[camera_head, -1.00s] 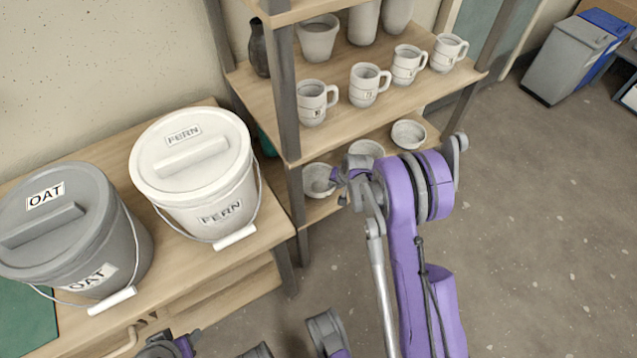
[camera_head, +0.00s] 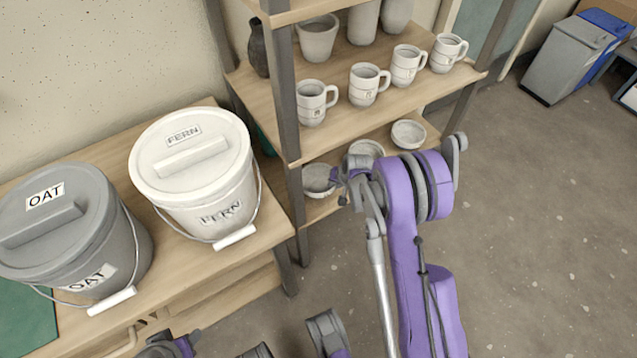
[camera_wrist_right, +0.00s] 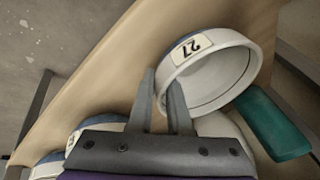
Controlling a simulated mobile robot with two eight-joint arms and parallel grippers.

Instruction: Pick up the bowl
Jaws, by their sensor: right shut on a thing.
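The bowl (camera_wrist_right: 209,74) is whitish with a label reading 27, upside down in the right wrist view. In the head view it is the nearest bowl (camera_head: 317,180) on the low shelf, partly behind the shelf post. My right gripper (camera_wrist_right: 162,92) is shut on the bowl's rim, one finger on the outside and one inside. In the head view my right gripper (camera_head: 342,181) reaches in at the bowl's right side, its fingertips small and hard to make out. I cannot tell if the bowl is clear of the shelf. My left gripper is not clearly seen.
Two more bowls (camera_head: 367,149) (camera_head: 408,133) stand on the low shelf (camera_head: 322,209). Several mugs (camera_head: 369,84) stand on the shelf above. A green object (camera_wrist_right: 270,122) lies close to the bowl. Two lidded buckets (camera_head: 195,175) (camera_head: 70,230) stand on the table at left.

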